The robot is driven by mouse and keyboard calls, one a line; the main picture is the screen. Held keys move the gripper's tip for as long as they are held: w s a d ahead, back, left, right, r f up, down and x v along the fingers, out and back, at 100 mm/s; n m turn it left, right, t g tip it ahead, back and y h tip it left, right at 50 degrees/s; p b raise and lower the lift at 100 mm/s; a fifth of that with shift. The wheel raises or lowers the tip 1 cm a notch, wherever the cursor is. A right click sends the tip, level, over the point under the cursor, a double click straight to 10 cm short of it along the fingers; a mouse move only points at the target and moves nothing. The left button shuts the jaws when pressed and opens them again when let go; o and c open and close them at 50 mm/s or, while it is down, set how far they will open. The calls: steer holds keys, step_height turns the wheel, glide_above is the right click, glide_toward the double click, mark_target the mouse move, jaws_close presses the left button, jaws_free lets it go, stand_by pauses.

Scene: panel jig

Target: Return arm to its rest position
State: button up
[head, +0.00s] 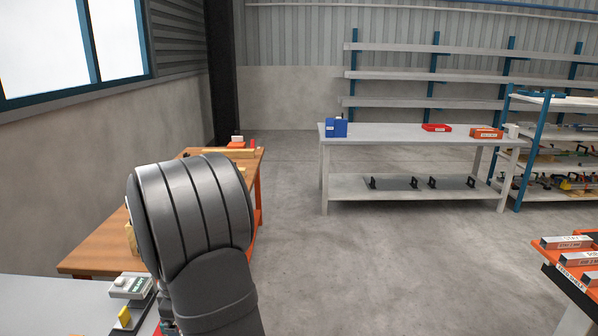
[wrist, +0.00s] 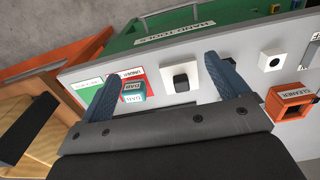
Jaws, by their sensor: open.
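In the wrist view, my gripper (wrist: 169,66) is open, its two blue ribbed fingers wide apart with nothing between them. Beyond the fingers is a pale grey surface (wrist: 215,100). A white square with a black block (wrist: 181,82) shows between the fingers. A teal block (wrist: 132,92) with lettering is beside the left finger, by a red, white and green card (wrist: 90,95). In the head view, my thick grey arm fills the lower left middle and hides my gripper.
An orange box labelled cleaner (wrist: 290,100) and a green bin (wrist: 220,17) lie near the gripper. A wooden bench (head: 95,250) stands left, a white table (head: 400,133) at the back, and an orange cart (head: 570,272) right. The floor between is clear.

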steer(key=s+a+r, duration=0.3)
steer(key=s+a, duration=0.6)
steer(key=a, duration=0.5)
steer(key=s+a+f, duration=0.1)
steer(key=a+f, duration=0.1)
steer(key=a, duration=0.1)
steer(key=s+a+f, duration=0.2)
steer(key=a, duration=0.1)
steer(key=s+a+f, duration=0.2)
steer(key=a+f, duration=0.1)
steer(key=shift+s, duration=0.2)
steer(key=shift+a+f, duration=0.15)
steer(key=shift+f, duration=0.2)
